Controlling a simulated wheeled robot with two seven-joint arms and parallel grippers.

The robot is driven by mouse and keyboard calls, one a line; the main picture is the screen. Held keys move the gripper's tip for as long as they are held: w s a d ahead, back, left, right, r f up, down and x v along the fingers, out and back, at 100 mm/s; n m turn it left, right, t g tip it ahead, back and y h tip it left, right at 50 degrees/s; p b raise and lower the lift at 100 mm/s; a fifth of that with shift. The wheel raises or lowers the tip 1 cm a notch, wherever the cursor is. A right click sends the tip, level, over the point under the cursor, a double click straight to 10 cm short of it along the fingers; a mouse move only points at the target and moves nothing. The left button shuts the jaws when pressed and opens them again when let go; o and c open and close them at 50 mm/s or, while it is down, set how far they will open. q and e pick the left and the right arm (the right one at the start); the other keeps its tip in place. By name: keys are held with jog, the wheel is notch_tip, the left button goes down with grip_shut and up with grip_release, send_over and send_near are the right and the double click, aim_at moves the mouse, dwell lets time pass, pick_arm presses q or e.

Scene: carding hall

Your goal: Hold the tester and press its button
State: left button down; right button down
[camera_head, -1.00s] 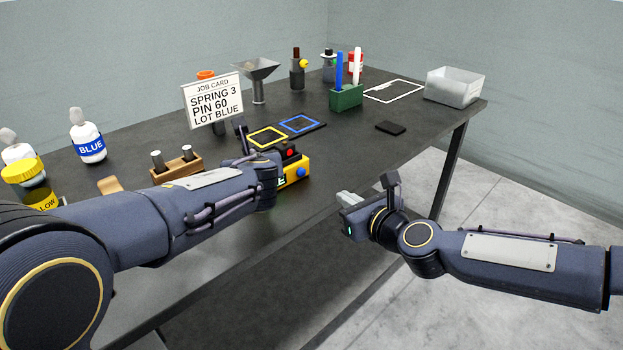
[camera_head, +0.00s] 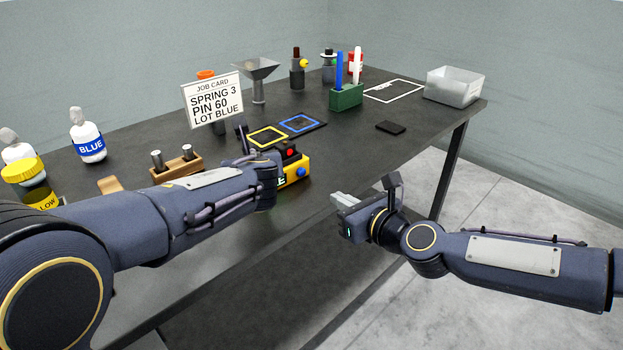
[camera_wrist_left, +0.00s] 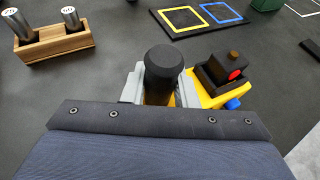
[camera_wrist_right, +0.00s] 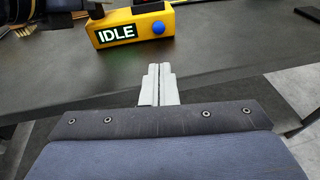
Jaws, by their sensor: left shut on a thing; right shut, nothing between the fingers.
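The tester is a yellow box (camera_head: 296,169) near the table's front edge. It has a blue button (camera_head: 301,172) on its front, a red part (camera_head: 291,152) on top and a screen reading IDLE (camera_wrist_right: 116,32) in the right wrist view. My left gripper (camera_wrist_left: 161,88) is shut on the tester, around a black upright part (camera_wrist_left: 163,70). The head view mostly hides this grip behind my left arm. My right gripper (camera_head: 345,199) is shut and empty, apart from the tester, to its right in the head view. In the right wrist view its fingertips (camera_wrist_right: 158,70) point toward the button side.
A wooden block with two metal pins (camera_head: 176,162), a job card (camera_head: 212,100) and a mat with yellow and blue squares (camera_head: 284,132) stand near the tester. A green holder (camera_head: 346,96) and a clear bin (camera_head: 454,87) are farther back. The table's front right is clear.

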send_near(303, 174)
jog(key=x, duration=0.5)
jog(key=shift+f, duration=0.35)
jog(key=shift+w+a, duration=0.4)
jog(key=shift+w, duration=0.25)
jog(key=shift+w+a, duration=0.65)
jog(key=shift+w, duration=0.05)
pick_arm(q)
jog(key=shift+d, duration=0.1)
pick_arm(e)
jog(key=shift+s+d, duration=0.2)
jog(key=shift+s, duration=0.05)
jog(key=f+v, duration=0.1)
jog(key=v, duration=1.2)
jog(key=shift+s+d, duration=0.2)
